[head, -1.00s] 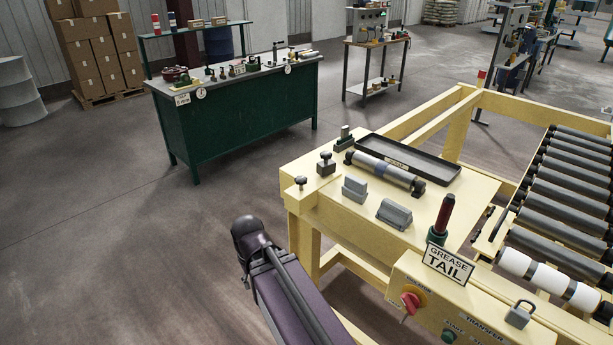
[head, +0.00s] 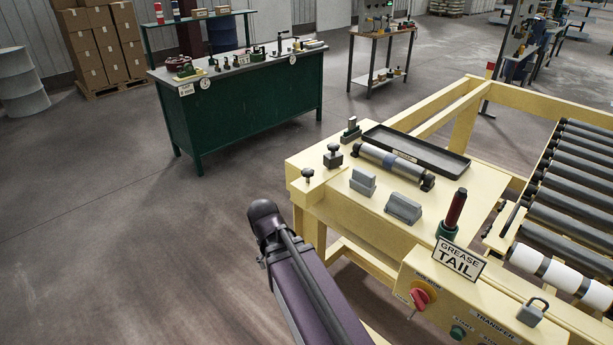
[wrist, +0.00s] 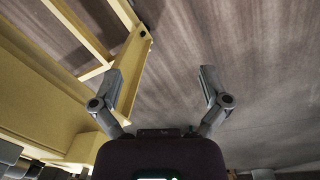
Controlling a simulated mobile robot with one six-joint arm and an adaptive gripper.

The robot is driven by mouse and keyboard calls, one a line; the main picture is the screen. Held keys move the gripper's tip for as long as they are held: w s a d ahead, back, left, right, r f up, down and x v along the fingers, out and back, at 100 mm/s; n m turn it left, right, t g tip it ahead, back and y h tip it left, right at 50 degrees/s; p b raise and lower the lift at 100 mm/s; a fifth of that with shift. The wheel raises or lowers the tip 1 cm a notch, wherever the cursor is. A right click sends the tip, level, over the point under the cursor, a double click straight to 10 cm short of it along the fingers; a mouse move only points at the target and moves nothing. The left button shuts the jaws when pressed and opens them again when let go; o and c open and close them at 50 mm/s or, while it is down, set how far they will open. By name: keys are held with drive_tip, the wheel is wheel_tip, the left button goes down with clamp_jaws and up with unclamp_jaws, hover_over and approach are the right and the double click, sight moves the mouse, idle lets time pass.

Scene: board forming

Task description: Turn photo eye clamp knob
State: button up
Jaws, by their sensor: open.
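Two dark knobs stand on the cream machine frame (head: 447,205) in the head view. One knob (head: 307,174) is on the near left corner block; the other knob (head: 333,153) is on a small dark block behind it. I cannot tell which is the photo eye clamp knob. My gripper (wrist: 160,82) shows in the wrist view, its two fingers spread apart with nothing between them. It is over bare floor beside a cream beam (wrist: 125,70). The head view shows my arm, but the gripper itself is out of sight.
The frame top holds two grey blocks (head: 403,208), a roller (head: 390,165), a black tray (head: 418,148) and a red-handled tool (head: 455,210). A GREASE TAIL sign (head: 459,260) and a red switch (head: 419,299) are at the front. A green bench (head: 250,115) stands behind; open floor lies left.

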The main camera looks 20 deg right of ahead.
drive_tip(key=w+d+f+m+h+b, duration=0.1)
drive_tip(key=w+d+m+h+b, duration=0.3)
drive_tip(key=w, duration=0.3)
drive_tip(key=m+h+b, duration=0.7)
drive_tip(key=m+h, duration=0.6)
approach(308, 173)
drive_tip(key=w+a+f, duration=0.1)
drive_tip(key=a, duration=0.2)
drive_tip(key=shift+t, duration=0.3)
drive_tip(key=shift+n, duration=0.3)
drive_tip(key=d, duration=1.4)
drive_tip(key=shift+w, duration=0.25)
drive_tip(key=shift+a, duration=0.1)
drive_tip(key=c, duration=1.1)
